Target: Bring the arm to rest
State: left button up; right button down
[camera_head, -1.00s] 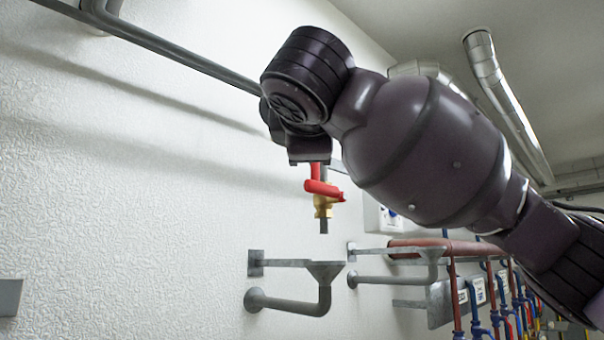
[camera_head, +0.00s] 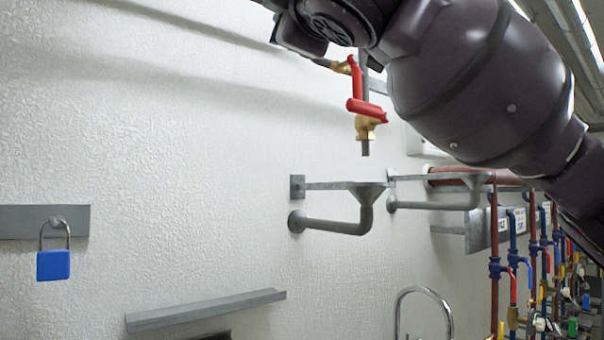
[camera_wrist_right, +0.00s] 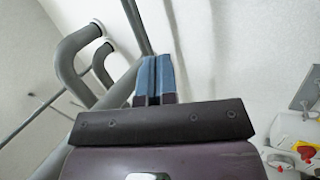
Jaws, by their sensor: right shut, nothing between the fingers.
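My right arm (camera_head: 470,80) comes in from the right in the head view and reaches up to the top edge, where its wrist is cut off. Its fingers cannot be made out in that view. In the right wrist view my right gripper (camera_wrist_right: 154,65) shows two blue fingers side by side, shut with nothing between them. Grey pipes and a pale wall lie beyond the fingers. My left gripper is in neither view.
A brass valve with red handles (camera_head: 366,108) shows just below my wrist in the head view. Below it are grey funnel drains (camera_head: 367,190). A blue padlock (camera_head: 53,265), a grey ledge (camera_head: 205,310) and a curved tap (camera_head: 425,292) are lower. Coloured pipes (camera_head: 493,260) stand right.

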jog(key=w+d+f+m+g+y, duration=0.1)
jog(key=w+d+f+m+y, duration=0.1)
jog(key=w+f, duration=0.8)
jog(key=w+d+f+m+g+y, duration=0.1)
jog(key=w+d+f+g+y, duration=0.15)
jog(key=f, duration=1.35)
jog(key=w+d+f+m+t+h, duration=0.1)
jog(key=d+f+m+h, duration=0.3)
jog(key=f, duration=1)
jog(key=w+d+f+m+t+h, duration=0.1)
jog(key=d+f+m, duration=0.4)
jog(key=f, duration=0.8)
jog(key=s+d+f+m+g+h, duration=0.15)
jog(key=s+d+f, duration=0.25)
jog(key=f, duration=0.4)
jog(key=s+d+f+m+g+h, duration=0.1)
jog(key=s+d+f+m+h, duration=0.2)
jog(key=f, duration=0.6)
jog(key=s+d+f+g+h, duration=0.1)
jog(key=s+d+f+h, duration=0.1)
jog(key=s+d+f, duration=0.45)
jog(key=s+d+f+m+g+h, duration=0.2)
jog(key=s+f+m+g, duration=0.1)
jog(key=s+f, duration=1.4)
jog(key=shift+s+f+g, duration=0.2)
jog(key=shift+s+g, duration=0.2)
jog(key=shift+g, duration=0.2)
jog(key=shift+d, duration=0.1)
